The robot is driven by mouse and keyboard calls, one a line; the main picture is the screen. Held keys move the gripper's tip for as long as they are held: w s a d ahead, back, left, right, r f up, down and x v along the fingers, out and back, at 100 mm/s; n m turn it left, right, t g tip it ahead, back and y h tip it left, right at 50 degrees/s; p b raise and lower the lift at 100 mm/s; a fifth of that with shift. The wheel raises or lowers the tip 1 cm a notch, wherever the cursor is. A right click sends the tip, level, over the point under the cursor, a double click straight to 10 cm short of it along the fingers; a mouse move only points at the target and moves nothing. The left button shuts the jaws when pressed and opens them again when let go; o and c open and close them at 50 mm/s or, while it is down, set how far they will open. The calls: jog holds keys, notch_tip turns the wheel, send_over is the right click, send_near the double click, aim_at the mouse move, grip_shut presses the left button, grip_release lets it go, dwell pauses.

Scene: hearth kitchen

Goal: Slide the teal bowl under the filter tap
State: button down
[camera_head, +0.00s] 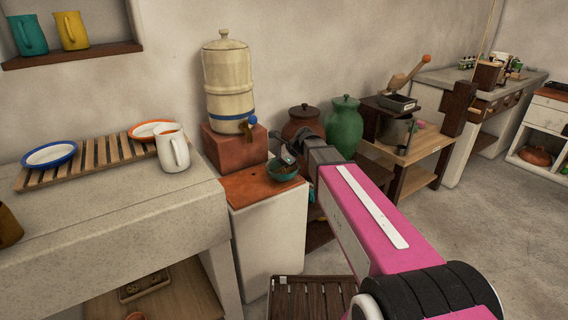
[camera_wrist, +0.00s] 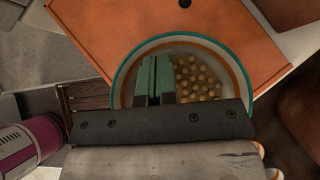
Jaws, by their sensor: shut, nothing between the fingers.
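The teal bowl (camera_head: 284,173) sits on the orange-brown top of a low white stand, below and right of the filter tap (camera_head: 251,121). In the wrist view the bowl (camera_wrist: 121,75) shows a teal rim with an orange line inside, and several small round tan pieces in it. The tap is at the base of a cream water filter (camera_head: 228,80) on a brick-red block. My gripper (camera_head: 285,158) is at the bowl. In the wrist view its green fingers (camera_wrist: 154,66) are shut and empty, overlapping the bowl's interior; I cannot tell whether they touch it. The gripper hides the bowl's near side.
The orange-brown top (camera_head: 245,186) has bare room left of the bowl, below the tap. A concrete counter (camera_head: 120,215) with a slatted rack and a white mug (camera_head: 173,152) stands at the left. Brown and green jars (camera_head: 343,128) stand behind my arm.

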jog(key=shift+a, duration=0.6)
jog(key=a, duration=0.7)
jog(key=shift+a, duration=0.25)
